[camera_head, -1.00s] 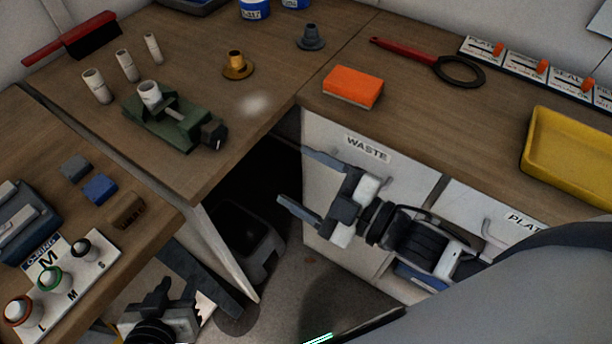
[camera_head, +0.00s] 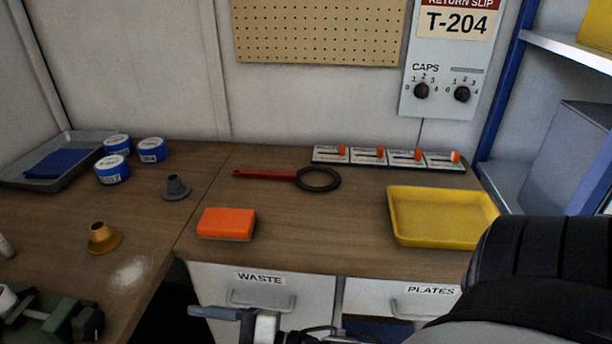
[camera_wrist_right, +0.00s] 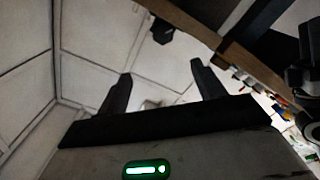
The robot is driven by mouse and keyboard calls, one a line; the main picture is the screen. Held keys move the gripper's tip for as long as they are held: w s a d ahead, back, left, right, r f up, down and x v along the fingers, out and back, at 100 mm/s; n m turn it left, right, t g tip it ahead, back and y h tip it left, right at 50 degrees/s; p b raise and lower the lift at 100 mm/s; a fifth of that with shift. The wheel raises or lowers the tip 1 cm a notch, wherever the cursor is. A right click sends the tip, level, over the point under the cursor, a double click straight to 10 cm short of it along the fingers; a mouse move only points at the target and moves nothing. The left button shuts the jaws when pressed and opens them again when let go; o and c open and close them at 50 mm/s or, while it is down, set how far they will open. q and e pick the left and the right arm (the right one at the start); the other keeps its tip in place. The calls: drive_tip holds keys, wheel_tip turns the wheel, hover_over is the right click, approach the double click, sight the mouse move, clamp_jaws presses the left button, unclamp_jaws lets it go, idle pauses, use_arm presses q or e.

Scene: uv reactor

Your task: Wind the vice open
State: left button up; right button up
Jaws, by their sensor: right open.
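The green vice (camera_head: 40,318) is at the bottom left of the head view, cut off by the frame edge. A white cylinder (camera_head: 8,298) stands in it, and its dark end block (camera_head: 88,322) faces right. My right gripper (camera_head: 225,313) shows only in part at the bottom of the head view, in front of the waste drawer and apart from the vice. In the right wrist view the right gripper's two fingers (camera_wrist_right: 158,92) are spread with nothing between them. My left gripper is out of view.
An orange sponge (camera_head: 227,223), a red-handled ring wrench (camera_head: 298,178), a yellow tray (camera_head: 440,240) and a brass flanged piece (camera_head: 103,238) lie on the worktop. Blue-labelled tubs (camera_head: 113,170) and a grey tray (camera_head: 20,178) stand at the back left. Below are the waste (camera_head: 262,290) and plates drawers.

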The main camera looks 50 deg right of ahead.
drive_tip(key=b+v, duration=0.1)
drive_tip(key=v, duration=1.5)
